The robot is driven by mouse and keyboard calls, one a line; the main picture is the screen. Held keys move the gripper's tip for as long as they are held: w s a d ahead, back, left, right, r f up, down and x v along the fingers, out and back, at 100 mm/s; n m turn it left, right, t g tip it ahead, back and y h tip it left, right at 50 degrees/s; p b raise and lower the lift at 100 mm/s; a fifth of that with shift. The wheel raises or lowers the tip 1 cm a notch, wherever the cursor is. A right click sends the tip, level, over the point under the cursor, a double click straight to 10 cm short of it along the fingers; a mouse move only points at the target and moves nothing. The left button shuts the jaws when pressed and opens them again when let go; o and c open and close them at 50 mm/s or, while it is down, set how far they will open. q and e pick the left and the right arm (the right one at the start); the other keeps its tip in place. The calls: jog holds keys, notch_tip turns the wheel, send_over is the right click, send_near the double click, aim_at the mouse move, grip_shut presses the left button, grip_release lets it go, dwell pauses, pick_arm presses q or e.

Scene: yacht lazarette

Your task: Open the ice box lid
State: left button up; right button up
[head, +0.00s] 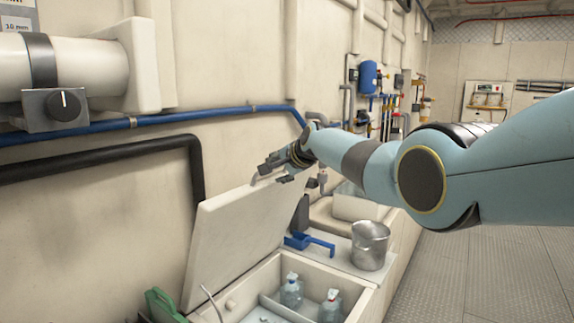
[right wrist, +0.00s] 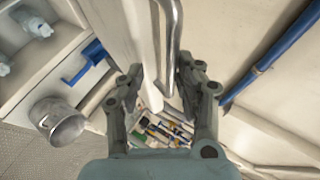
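The ice box lid (head: 238,232) is a cream panel standing raised and tilted on the left side of the ice box (head: 362,300). The box is uncovered, with clear bottles (head: 291,292) inside. My right gripper (head: 277,167) is at the lid's top edge. In the right wrist view, my right gripper (right wrist: 160,82) has its fingers spread apart. The lid's edge (right wrist: 138,42) and a bent metal handle (right wrist: 173,42) show between and beyond them; I cannot tell whether they touch. My left gripper is not in view.
A blue pipe (head: 180,117) and a black pipe (head: 100,157) run along the wall behind. The floor (head: 490,275) at right is clear.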

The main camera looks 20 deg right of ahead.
jog(key=v, duration=0.6)
jog(key=shift+s+r, duration=0.15)
jog(key=shift+s, duration=0.15)
jog(key=shift+d, duration=0.1)
jog(key=shift+c, duration=0.2)
